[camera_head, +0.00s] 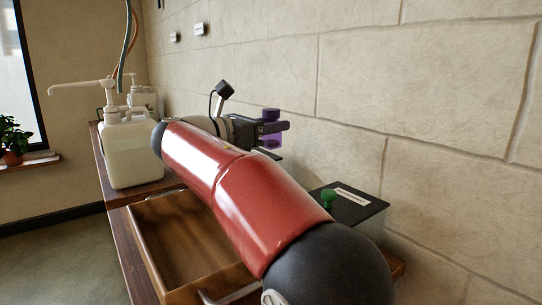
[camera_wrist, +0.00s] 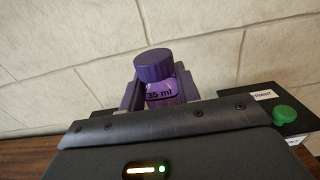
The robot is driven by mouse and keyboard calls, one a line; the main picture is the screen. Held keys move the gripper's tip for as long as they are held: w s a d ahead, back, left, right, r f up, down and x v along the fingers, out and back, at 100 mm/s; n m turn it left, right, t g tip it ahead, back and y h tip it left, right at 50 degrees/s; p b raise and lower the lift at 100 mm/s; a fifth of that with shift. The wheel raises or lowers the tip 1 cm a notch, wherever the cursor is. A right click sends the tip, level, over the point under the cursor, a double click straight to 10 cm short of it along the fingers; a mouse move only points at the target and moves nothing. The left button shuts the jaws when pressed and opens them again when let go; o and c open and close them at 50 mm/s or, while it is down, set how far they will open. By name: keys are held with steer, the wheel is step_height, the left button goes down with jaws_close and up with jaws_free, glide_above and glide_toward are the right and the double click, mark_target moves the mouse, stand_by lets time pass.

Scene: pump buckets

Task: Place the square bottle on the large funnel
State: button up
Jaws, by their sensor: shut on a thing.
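A small see-through purple bottle (camera_wrist: 160,92) with a darker purple round cap and a "35 ml" mark is between the jaws of my gripper (camera_wrist: 158,86). It also shows in the head view (camera_head: 270,114), upright, near the stone wall. My gripper (camera_head: 271,128) is shut on it and holds it by the body. Its lower part is hidden in the wrist view, and I cannot tell whether its body is square. I cannot make out a large funnel in either view.
A black plate (camera_head: 359,208) with a white label and a green knob-like piece (camera_head: 328,196) lies right of my arm. An open wooden drawer (camera_head: 165,250) is below. A white pump jug (camera_head: 133,155) stands left. The stone wall (camera_head: 420,90) is close behind.

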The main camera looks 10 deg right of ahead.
steer(key=shift+f+b, duration=0.4)
steer(key=shift+f, duration=2.4)
steer(key=shift+f, duration=0.1)
steer(key=o, duration=1)
steer(key=shift+a, duration=0.15)
steer(key=v, duration=1.1)
steer(key=shift+s+a, duration=0.15)
steer(key=shift+a, duration=0.2)
